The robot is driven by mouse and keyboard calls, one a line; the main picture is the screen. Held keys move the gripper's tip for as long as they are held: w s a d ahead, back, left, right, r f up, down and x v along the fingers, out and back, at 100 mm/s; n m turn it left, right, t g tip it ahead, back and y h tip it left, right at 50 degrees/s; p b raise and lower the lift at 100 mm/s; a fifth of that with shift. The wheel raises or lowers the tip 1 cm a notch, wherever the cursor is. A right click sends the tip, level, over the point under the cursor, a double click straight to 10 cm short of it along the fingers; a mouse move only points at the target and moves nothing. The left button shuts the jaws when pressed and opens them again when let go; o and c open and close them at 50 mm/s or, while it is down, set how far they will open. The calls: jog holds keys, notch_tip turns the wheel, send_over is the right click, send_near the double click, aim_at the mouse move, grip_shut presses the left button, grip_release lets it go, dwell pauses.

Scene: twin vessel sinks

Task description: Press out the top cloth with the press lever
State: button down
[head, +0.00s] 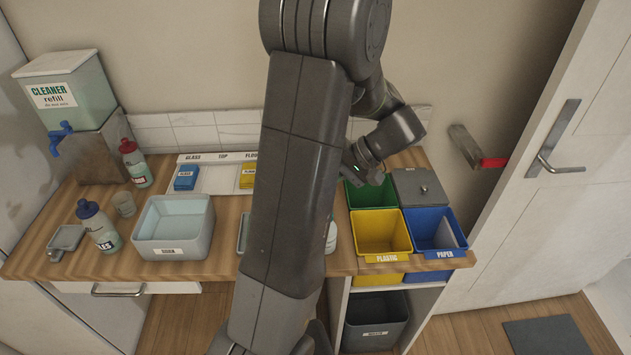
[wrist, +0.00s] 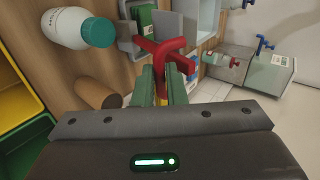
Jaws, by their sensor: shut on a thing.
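In the wrist view my gripper (wrist: 163,72) is shut on a red lever (wrist: 172,45), which has a crossbar. The lever stands at a grey press (wrist: 130,38); its joint is partly hidden by my fingers. A green cloth (wrist: 145,16) lies in a grey tray-like part beside the lever. I cannot tell how far it is squeezed. The blue cloth (head: 186,178) lies under the GLASS label and the yellow cloth (head: 248,176) under FLOOR.
A white bottle with a green cap (wrist: 75,28) and a brown cylinder (wrist: 97,93) stand close to my gripper. Yellow (head: 381,232), blue (head: 434,229) and green (head: 368,196) bins stand at the right. A wash basin (head: 172,230) and cleaner tank (head: 65,88) are at the left.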

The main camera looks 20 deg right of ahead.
jog(key=shift+s+d+f, duration=0.15)
jog(key=shift+d+f, duration=0.05)
jog(key=shift+f, duration=0.25)
jog(key=shift+s+d+f, duration=0.15)
jog(key=shift+d+f, duration=0.05)
jog(key=shift+f, duration=0.25)
jog(key=c, duration=1.5)
grip_release()
jog(key=shift+d, duration=0.2)
jog(key=shift+r, duration=0.1)
jog(key=shift+d, duration=0.1)
